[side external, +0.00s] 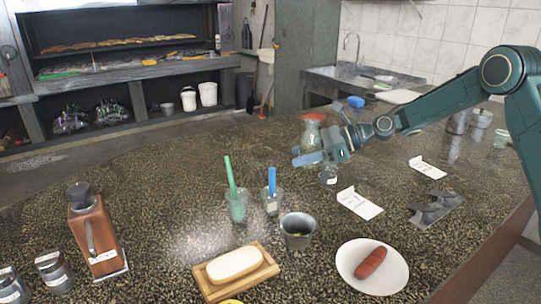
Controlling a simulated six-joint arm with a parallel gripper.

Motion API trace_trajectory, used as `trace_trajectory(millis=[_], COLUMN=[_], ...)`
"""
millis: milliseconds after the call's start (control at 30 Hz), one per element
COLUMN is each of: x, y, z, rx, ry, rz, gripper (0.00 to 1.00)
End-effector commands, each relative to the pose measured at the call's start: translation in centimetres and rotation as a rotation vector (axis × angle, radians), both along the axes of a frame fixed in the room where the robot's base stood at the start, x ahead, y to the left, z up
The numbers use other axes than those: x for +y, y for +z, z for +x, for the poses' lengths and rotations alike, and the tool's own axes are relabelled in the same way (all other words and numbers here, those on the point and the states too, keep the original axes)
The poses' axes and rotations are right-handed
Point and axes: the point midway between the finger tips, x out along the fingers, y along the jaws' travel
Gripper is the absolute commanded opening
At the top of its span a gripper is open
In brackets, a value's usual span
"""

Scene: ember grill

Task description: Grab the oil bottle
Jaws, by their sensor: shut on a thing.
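A clear glass bottle with a red top (312,129), which looks like the oil bottle, is at the back middle of the stone counter. My gripper (322,156) is across its lower part, with blue fingertips, and looks shut on it. The gripper hides the lower part of the bottle, so I cannot tell whether it stands on the counter or is lifted. A small labelled glass piece (328,177) shows just below the gripper; I cannot tell whether it is a separate jar or the bottle's base.
Two cups with green (236,206) and blue (271,200) handled tools and a metal cup (297,232) stand in front. A plate with a sausage (372,264), a butter board (236,268), a grinder (95,232) and white cards (359,203) lie around. The middle left counter is clear.

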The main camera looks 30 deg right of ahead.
Motion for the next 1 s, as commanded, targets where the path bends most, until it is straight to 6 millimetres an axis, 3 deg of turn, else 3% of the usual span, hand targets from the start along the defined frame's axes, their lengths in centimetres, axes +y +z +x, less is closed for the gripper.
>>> trace_trajectory(millis=[500,1000], x=[0.0,0.0], y=[4.7,7.2], z=[0.0,0.0], rx=[-0.004,-0.003], ry=[0.0,0.001], rz=[0.0,0.001], gripper=[0.18,0.18])
